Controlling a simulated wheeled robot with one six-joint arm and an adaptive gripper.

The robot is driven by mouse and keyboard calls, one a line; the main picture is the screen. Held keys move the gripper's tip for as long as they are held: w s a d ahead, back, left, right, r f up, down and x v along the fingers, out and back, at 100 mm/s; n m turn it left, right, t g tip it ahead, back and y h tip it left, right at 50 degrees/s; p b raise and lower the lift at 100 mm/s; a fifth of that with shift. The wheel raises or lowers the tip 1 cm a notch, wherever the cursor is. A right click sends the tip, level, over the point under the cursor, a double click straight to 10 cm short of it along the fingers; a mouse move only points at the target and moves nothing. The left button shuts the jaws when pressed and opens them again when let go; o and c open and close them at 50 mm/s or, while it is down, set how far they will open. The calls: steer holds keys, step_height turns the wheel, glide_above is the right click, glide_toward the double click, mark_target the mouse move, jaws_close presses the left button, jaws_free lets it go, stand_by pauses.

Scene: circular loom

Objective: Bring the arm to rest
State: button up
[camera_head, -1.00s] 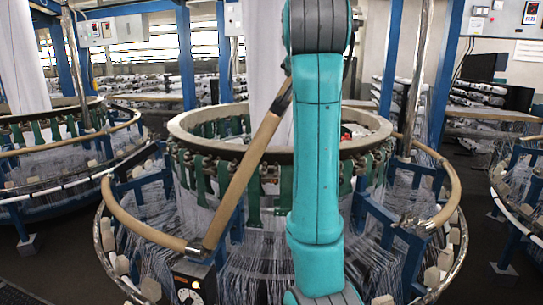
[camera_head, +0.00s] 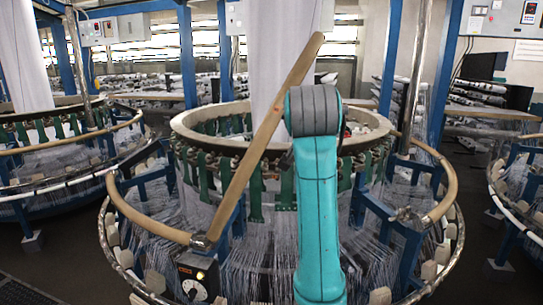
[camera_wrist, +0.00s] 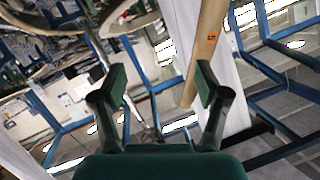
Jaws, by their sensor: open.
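My teal arm (camera_head: 318,200) stands in front of the circular loom in the head view, with its grey joint at the top. My gripper does not show in the head view. In the wrist view my gripper (camera_wrist: 160,88) is open, its two dark green fingers apart. No object sits between the fingertips. A tan pole (camera_wrist: 205,50) shows beyond the fingers, near the right one; I cannot tell how far off it is.
The circular loom (camera_head: 185,125) with its pale ring is just behind my arm. A tan bar (camera_head: 262,135) slants up across it, close to my arm. A control box (camera_head: 197,277) stands at the front. More looms stand left (camera_head: 60,108) and right (camera_head: 520,205).

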step_height(320, 180, down, 25)
steer(key=s+d+n, duration=0.2)
steer(key=d, duration=0.1)
steer(key=s+d+f+n+y, duration=0.1)
steer(key=s+d+f, duration=0.1)
steer(key=s+f, duration=0.75)
steer(key=s+d+f+n+y, duration=0.1)
steer(key=s+f, duration=0.5)
steer(key=f, duration=0.6)
steer(key=s+d+f+n, duration=0.15)
steer(key=s+f, duration=0.25)
steer(key=s, duration=0.7)
steer(key=s+d+f, duration=0.2)
steer(key=s+f, duration=0.3)
steer(key=s, duration=0.5)
steer(key=v, duration=2.4)
steer(key=shift+s+d, duration=0.25)
steer(key=shift+d, duration=0.05)
